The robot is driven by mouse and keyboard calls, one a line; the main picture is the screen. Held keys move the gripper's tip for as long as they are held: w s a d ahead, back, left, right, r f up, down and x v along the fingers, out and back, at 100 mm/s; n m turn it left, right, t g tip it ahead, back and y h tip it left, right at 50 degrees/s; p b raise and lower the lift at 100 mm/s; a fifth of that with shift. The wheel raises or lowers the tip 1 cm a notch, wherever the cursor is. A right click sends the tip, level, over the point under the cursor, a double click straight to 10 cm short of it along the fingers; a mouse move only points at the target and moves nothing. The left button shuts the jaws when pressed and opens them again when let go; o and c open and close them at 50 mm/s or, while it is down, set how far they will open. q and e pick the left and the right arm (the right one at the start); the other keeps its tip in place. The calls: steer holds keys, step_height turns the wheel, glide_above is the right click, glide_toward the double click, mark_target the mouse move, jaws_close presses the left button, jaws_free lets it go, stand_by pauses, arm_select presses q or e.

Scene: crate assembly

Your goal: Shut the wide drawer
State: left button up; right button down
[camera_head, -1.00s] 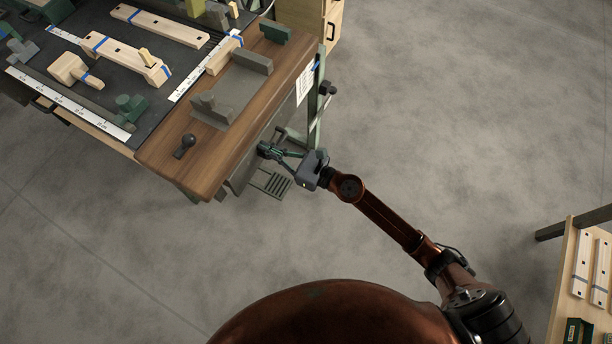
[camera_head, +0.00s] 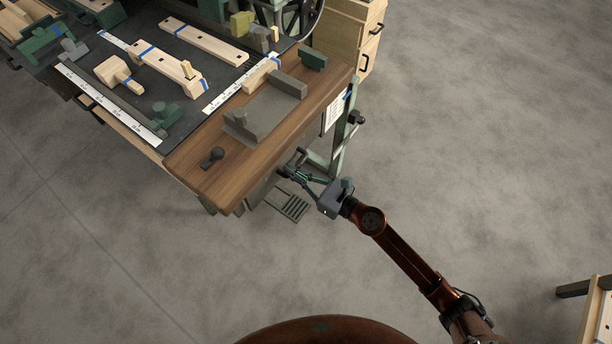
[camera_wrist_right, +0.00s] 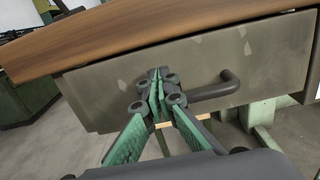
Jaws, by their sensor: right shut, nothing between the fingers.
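The wide drawer (camera_wrist_right: 120,85) is a worn grey-green front with a dark bar handle (camera_wrist_right: 215,90), under the overhanging wooden top. In the head view, its front (camera_head: 262,188) shows as a narrow grey strip below the bench edge. My right gripper (camera_wrist_right: 158,90) is shut and empty, its fingertips at the drawer front just left of the handle's visible part. I cannot tell whether they touch it. The handle's left end is hidden behind the fingers. The right gripper (camera_head: 288,171) also shows beside the bench end in the head view. My left gripper is not in view.
The wooden bench top (camera_head: 225,180) overhangs the drawer and holds a grey metal fixture (camera_head: 262,118) and a dark knob (camera_head: 212,157). A green bench leg (camera_head: 343,135) stands right of the drawer. A wooden cabinet (camera_head: 350,35) is behind.

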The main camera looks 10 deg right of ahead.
steer(key=v, duration=1.1)
steer(key=shift+s+d, duration=0.2)
steer(key=shift+d, duration=0.1)
